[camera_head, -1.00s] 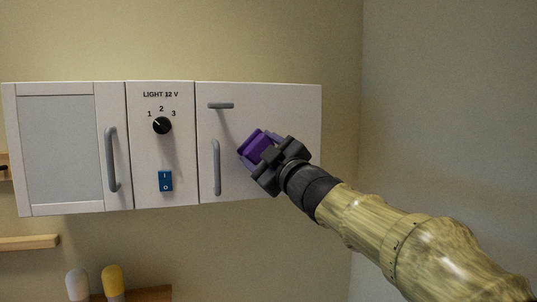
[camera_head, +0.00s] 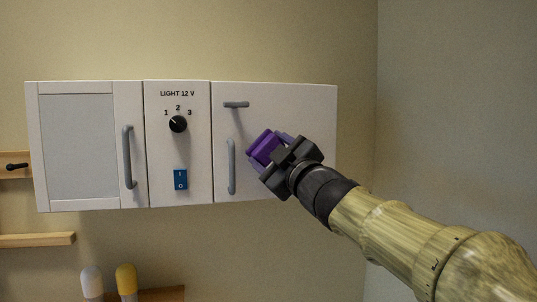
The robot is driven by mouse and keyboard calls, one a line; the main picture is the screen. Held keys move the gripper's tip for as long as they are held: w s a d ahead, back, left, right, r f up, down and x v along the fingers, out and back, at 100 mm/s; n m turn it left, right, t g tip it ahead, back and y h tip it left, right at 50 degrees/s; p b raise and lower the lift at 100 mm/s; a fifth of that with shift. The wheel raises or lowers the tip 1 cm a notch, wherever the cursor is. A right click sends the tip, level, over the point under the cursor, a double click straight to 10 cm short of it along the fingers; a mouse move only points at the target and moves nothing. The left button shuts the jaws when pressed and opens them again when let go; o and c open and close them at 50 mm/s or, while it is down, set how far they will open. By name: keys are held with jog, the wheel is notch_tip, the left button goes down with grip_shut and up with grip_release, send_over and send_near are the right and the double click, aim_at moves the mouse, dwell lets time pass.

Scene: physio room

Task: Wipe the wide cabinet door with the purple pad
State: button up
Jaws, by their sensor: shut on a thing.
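The purple pad (camera_head: 265,146) is held in my gripper (camera_head: 279,157), in front of the right-hand door. My gripper is dark grey and shut on the pad. On the left is a door with a grey panel (camera_head: 80,150) and a vertical handle (camera_head: 128,157). Both doors look closed. I cannot tell whether the pad touches the right-hand door; my gripper and arm hide its lower right part.
Between the doors, a panel labelled LIGHT 12 V carries a black knob (camera_head: 178,124) and a blue rocker switch (camera_head: 180,179). Below are a wooden shelf (camera_head: 38,240) and white and yellow rounded items (camera_head: 126,279). A side wall (camera_head: 460,100) stands at right.

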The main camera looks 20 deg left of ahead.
jog(key=shift+s+d, duration=0.4)
jog(key=shift+s, duration=0.3)
jog(key=shift+s+d, duration=0.4)
jog(key=shift+s, duration=0.25)
jog(key=s, duration=0.1)
jog(key=s+d, duration=0.1)
jog(key=shift+s+d+b, duration=0.3)
jog(key=shift+b, duration=0.1)
